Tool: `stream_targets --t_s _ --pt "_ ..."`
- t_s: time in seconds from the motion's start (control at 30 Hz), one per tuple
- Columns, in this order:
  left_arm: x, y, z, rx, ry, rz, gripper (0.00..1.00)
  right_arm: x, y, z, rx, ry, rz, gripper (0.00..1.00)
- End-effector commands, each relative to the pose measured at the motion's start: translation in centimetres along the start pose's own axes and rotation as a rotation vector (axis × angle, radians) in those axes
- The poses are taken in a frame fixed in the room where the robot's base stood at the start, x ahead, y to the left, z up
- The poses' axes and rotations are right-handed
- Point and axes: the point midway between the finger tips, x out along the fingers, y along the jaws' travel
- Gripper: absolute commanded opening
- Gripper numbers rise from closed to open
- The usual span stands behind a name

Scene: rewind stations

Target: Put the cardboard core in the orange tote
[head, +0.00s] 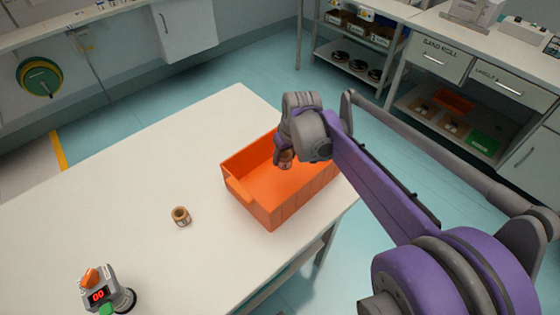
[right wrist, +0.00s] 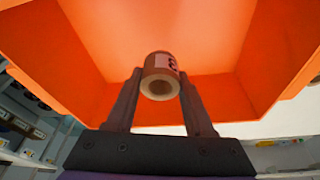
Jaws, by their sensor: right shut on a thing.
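The orange tote (head: 262,207) stands open on the white table, near its right edge. My right gripper (head: 284,158) is over the tote, pointing down. It is shut on a small cardboard core (head: 286,160), a short brown tube with a pale label. In the right wrist view the core (right wrist: 160,88) sits between the two fingers, with its open end facing the camera. The tote's orange walls (right wrist: 85,95) surround it there. I cannot tell whether the core touches the tote's floor. My left gripper is out of view.
A second small brown tube (head: 181,216) stands on the white table (head: 120,190), left of the tote. A grey device with a red display (head: 98,294) sits at the front left. Shelving (head: 350,50) stands beyond the table. The table's back left is clear.

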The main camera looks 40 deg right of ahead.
Motion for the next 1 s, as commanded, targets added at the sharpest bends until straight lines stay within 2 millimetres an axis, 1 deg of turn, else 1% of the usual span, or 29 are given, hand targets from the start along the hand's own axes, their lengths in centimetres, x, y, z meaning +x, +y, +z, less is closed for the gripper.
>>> stream_targets --t_s 0.03,0.1,0.37,0.53,0.6,0.8,0.93,0.97,1.0 --pt "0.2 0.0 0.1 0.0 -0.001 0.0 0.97 1.1 0.0 0.3 0.0 0.0 0.0 0.0" --pt "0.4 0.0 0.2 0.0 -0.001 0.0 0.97 2.2 0.0 0.6 0.0 0.0 0.0 0.0" --pt "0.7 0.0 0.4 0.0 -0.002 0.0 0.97 4.3 0.0 1.2 0.0 0.0 0.0 0.0" --pt "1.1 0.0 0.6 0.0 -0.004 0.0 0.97 6.7 0.0 1.8 0.0 0.0 0.0 0.0" --pt "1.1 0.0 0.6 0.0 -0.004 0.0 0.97 7.0 0.0 1.9 0.0 0.0 0.001 0.0" --pt "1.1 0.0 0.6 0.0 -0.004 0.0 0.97 6.9 0.0 1.9 0.0 0.0 0.0 0.0" --pt "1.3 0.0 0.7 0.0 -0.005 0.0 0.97 7.3 0.0 2.0 0.0 0.0 0.0 0.0" --pt "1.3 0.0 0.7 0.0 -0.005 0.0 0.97 7.3 0.0 2.0 0.0 0.0 0.0 0.56" --pt "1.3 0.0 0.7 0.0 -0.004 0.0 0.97 7.2 0.0 2.0 0.0 0.0 0.0 0.64"
